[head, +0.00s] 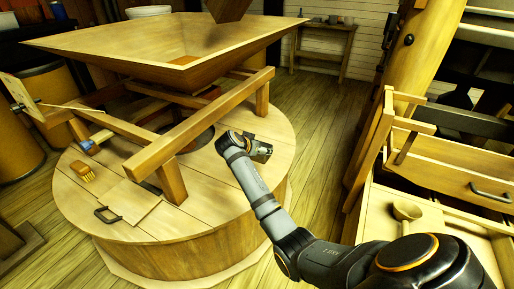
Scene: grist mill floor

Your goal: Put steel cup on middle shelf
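My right arm reaches in from the lower right. Its gripper (261,151) is over the right part of the round wooden millstone casing (225,205), beside the hopper frame. The fingers are small and turned away, so I cannot tell whether they are open or shut, or whether they hold anything. I cannot make out a steel cup with certainty; it may be hidden by the gripper or hopper. Dark shelving (492,62) shows partly at the upper right; I cannot tell which level is the middle one. My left gripper is not in view.
A large wooden hopper (110,47) on a beam frame (200,120) stands over the casing. A brush (83,172) and a hatch handle (107,214) are on its left side. A wooden drawer unit (455,172) with a scoop (405,211) stands right. Floor between is clear.

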